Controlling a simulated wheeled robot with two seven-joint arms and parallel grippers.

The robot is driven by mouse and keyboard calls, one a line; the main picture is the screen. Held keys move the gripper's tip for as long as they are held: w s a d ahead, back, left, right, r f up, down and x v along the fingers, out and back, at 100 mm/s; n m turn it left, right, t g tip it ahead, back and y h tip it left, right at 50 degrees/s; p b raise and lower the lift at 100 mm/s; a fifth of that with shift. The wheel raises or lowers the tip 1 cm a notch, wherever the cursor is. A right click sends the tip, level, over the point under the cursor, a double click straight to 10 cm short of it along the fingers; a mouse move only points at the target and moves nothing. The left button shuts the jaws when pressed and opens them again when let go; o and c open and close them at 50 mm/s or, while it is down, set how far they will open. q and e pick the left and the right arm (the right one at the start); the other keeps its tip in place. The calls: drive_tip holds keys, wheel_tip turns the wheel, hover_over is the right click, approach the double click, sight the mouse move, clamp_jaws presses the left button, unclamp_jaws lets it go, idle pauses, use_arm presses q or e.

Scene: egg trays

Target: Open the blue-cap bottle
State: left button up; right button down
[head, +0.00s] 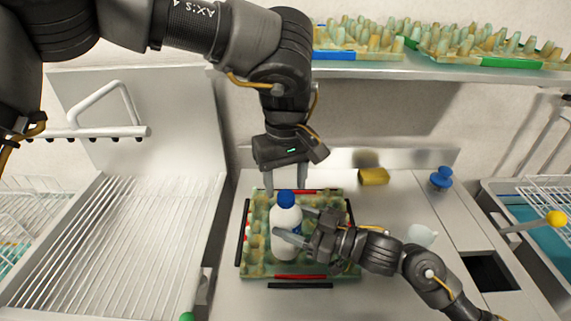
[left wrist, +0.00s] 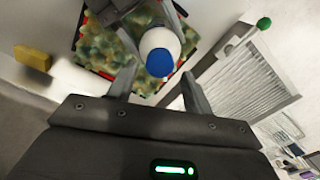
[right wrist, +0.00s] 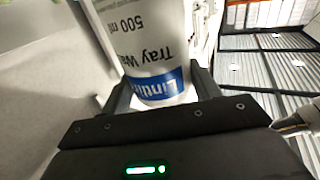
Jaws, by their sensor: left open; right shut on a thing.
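A white bottle (head: 286,219) with a blue cap (head: 286,198) stands upright over the egg tray (head: 252,262) in the head view. My right gripper (head: 292,225) is shut on the bottle's body from the right. In the right wrist view the bottle's white side and blue label (right wrist: 160,85) fill the space between the fingers. My left gripper (head: 285,182) points down from above, open, with its fingers either side of and a little above the blue cap. In the left wrist view the cap (left wrist: 160,62) is just beyond the open fingertips (left wrist: 158,85), not touching them.
A yellow sponge (head: 374,176) and a blue knobbed object (head: 441,178) stand right of the tray. A ribbed draining rack (head: 105,245) lies left. A dark square opening (head: 490,270) is at lower right.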

sight(286, 226)
use_arm(q)
drive_tip(key=shift+f, duration=1.2)
